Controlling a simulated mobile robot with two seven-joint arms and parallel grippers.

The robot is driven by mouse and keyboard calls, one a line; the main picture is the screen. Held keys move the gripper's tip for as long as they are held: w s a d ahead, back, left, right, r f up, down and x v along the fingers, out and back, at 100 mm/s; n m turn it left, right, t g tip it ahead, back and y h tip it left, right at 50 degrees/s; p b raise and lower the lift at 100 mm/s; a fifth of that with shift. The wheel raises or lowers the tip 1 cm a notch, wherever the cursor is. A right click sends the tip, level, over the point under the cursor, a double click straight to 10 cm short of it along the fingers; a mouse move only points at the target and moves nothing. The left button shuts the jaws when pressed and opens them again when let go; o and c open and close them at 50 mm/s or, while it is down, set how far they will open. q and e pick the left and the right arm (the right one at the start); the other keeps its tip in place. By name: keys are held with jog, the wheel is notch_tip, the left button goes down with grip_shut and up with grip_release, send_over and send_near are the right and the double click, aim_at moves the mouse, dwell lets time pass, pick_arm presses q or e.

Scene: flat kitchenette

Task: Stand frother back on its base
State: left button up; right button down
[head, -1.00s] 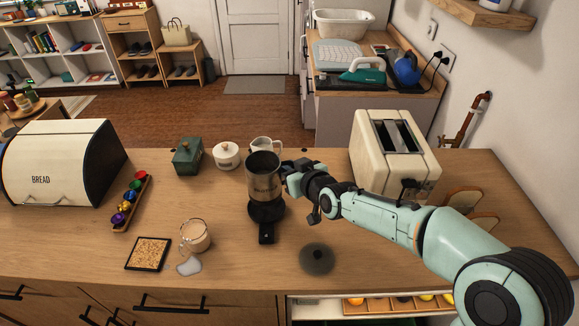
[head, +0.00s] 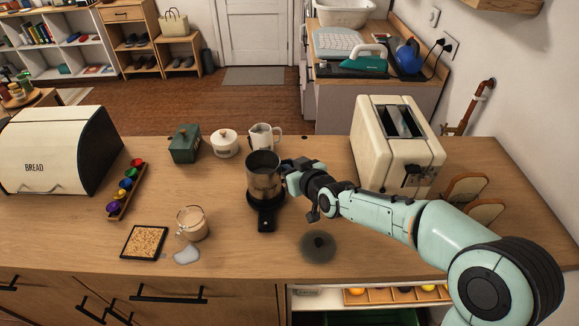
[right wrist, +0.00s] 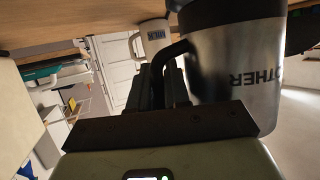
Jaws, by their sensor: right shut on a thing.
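The frother (head: 264,178) is a steel jug with a dark rim. It is upright over its black base (head: 265,222) on the wooden counter. I cannot tell whether the jug touches the base or is slightly above it. My right gripper (head: 290,176) is at the jug's right side, shut on its handle. In the right wrist view the black handle (right wrist: 168,58) runs between the fingers (right wrist: 163,88), and the jug wall (right wrist: 235,85) with upside-down lettering is beside them. My left gripper is out of view.
A cream jug (head: 262,136), sugar pot (head: 224,143) and green box (head: 185,143) stand behind. The toaster (head: 398,145) is right. A glass cup (head: 192,222) stands left beside a spill (head: 187,255).

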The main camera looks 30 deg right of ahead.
jog(key=shift+r+b, duration=0.1)
jog(key=shift+b, duration=0.45)
dwell(0.9)
jog(key=shift+f+b, duration=0.65)
jog(key=c, duration=1.4)
grip_release()
jog(key=shift+s+f, duration=0.1)
jog(key=shift+b+v, duration=0.7)
jog(key=shift+v, duration=0.75)
jog(key=shift+s+r, duration=0.25)
jog(key=shift+s, duration=0.05)
jog(key=shift+p+v, duration=1.05)
jog(key=shift+v, duration=2.65)
